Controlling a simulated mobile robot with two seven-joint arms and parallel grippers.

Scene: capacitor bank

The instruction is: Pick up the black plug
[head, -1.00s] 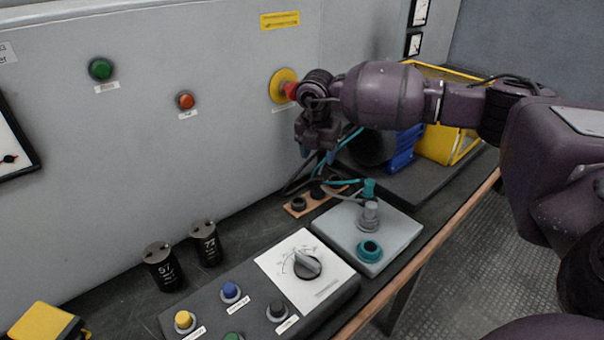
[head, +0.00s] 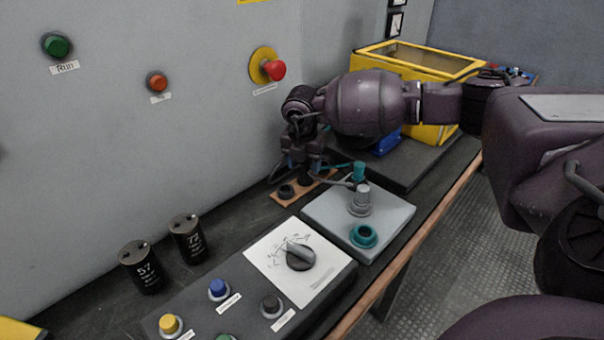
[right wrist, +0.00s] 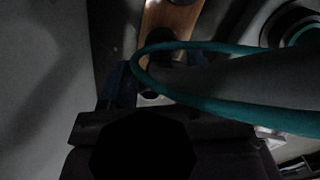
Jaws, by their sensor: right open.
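The wooden strip (head: 318,184) lies on the bench against the cabinet wall, with a black round socket (head: 286,191) at its near end. A dark piece (head: 305,181) beside it on the strip looks like the black plug, partly hidden under my gripper. My right gripper (head: 303,172) is open, pointing down just above the strip's far part. In the right wrist view, the strip (right wrist: 172,18) shows at the top, with a dark round shape on it. A teal cable (right wrist: 215,103) loops across in front of the jaws. Contact with the plug cannot be told. My left gripper is out of view.
A grey box (head: 320,215) with a teal plug (head: 358,172), a grey post (head: 361,199) and a teal socket (head: 363,236) stands right of the strip. Two black capacitors (head: 187,239) stand at left. A red emergency button (head: 274,70) projects from the wall. A yellow crate (head: 440,62) stands behind.

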